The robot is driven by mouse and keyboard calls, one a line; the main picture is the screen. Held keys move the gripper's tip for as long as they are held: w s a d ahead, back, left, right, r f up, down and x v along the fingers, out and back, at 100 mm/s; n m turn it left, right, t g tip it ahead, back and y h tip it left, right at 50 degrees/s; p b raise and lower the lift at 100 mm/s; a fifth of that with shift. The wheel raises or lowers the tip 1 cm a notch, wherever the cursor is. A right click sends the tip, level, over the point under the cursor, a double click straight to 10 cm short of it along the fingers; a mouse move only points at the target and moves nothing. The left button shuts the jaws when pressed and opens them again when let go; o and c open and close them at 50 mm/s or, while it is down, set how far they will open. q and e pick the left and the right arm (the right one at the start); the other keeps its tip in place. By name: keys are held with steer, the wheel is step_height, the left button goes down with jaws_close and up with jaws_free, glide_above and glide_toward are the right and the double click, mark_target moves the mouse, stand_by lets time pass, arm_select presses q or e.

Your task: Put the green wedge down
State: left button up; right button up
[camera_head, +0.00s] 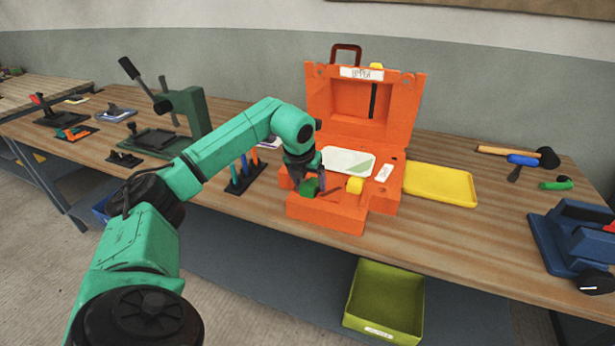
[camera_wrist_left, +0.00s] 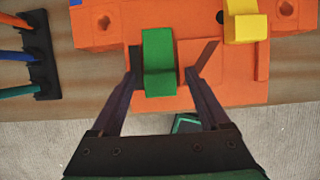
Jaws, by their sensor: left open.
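The green wedge (camera_head: 310,187) rests on the front part of the open orange case (camera_head: 330,215). In the left wrist view the green wedge (camera_wrist_left: 158,62) lies between the two fingers of my left gripper (camera_wrist_left: 163,74). The fingers are apart, with a clear gap on the wedge's right side and a smaller one on its left. In the head view my left gripper (camera_head: 318,188) is right at the wedge and partly covers it. My right gripper is not in view.
A yellow block (camera_head: 355,186) sits on the case just right of the wedge. A rack of coloured tools (camera_head: 240,182) stands left of the case. A yellow tray (camera_head: 440,184) lies to its right. A green bin (camera_head: 385,300) is below the table's front edge.

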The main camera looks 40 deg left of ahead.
arm_select(q)
steer(key=v, duration=1.1)
steer(key=shift+r+b, duration=0.3)
steer(key=shift+b, duration=0.15)
steer(key=shift+s+d, duration=0.1)
steer(key=shift+s, duration=0.1)
